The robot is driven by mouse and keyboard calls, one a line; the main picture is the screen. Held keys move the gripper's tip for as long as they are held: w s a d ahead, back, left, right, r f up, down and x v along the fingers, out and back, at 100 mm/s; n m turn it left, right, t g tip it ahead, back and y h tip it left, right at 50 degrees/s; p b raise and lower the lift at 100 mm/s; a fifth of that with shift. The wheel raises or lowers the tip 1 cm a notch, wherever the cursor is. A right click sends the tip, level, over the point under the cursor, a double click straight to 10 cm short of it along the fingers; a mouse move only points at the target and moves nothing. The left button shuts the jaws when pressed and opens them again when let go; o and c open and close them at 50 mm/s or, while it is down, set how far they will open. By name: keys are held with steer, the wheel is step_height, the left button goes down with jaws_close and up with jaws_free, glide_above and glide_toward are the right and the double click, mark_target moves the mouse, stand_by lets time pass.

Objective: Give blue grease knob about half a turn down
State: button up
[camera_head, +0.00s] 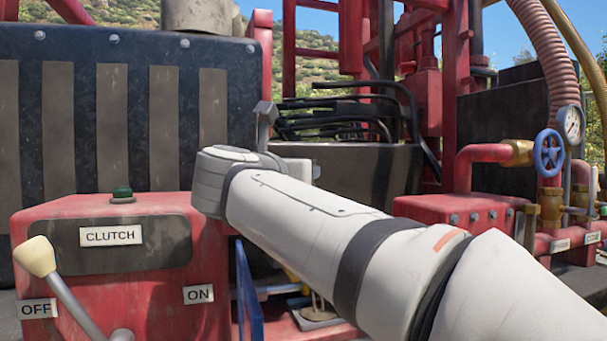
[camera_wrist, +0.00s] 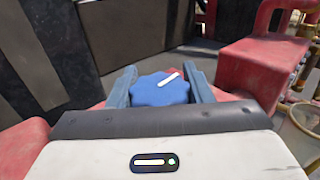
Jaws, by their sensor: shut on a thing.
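The blue grease knob (camera_wrist: 158,92) shows in the wrist view as a lobed disc with a white pointer line that slants up to the right. My gripper (camera_wrist: 160,86) has one finger on each side of the knob and is shut on it. In the head view my white arm reaches in from the lower right. It hides the knob and the gripper's fingertips there.
A red clutch box (camera_head: 165,295) with a cream-knobbed lever (camera_head: 38,257) stands at left. A dark slotted panel (camera_head: 130,60) rises behind it. At right are a blue valve wheel (camera_head: 548,153), a pressure gauge (camera_head: 571,124) and red pipes. A red box (camera_wrist: 262,68) lies close right of my gripper.

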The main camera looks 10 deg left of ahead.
steer(key=shift+d+m+g+h, duration=0.1)
steer(key=shift+m+g+h, duration=0.2)
steer(key=shift+m+h, duration=0.95)
steer(key=shift+h, duration=0.45)
steer(key=o, duration=1)
steer(key=shift+n, duration=0.25)
steer(key=shift+v, duration=3.95)
steer(key=shift+d, duration=0.1)
